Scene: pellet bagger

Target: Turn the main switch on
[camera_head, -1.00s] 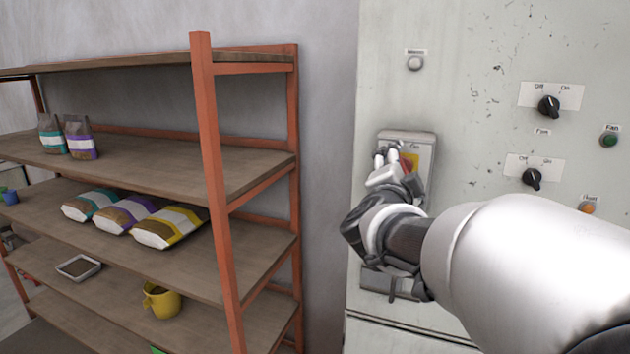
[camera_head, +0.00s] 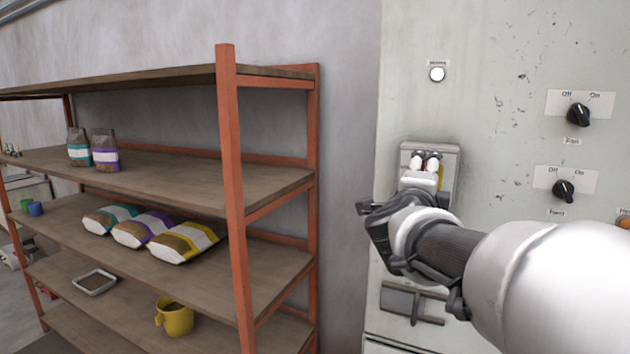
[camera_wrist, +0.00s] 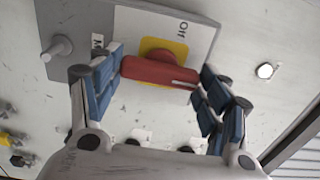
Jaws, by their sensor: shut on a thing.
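The main switch is a grey box (camera_head: 451,160) on the pale cabinet panel. In the wrist view its red handle (camera_wrist: 150,71) sits on a yellow plate (camera_wrist: 178,47), with an "Off" label on the box face beside it. My gripper (camera_head: 426,160) is at the front of the box, its blue-padded fingers (camera_wrist: 160,76) closed on both ends of the red handle. In the head view my gripper hides the handle and most of the yellow plate.
A small round lamp (camera_head: 437,74) above the switch glows white. Two black knobs (camera_head: 578,115) (camera_head: 564,190) are on the panel at right. A shelf rack (camera_head: 229,180) with bags and a yellow pot (camera_head: 175,318) stands at left.

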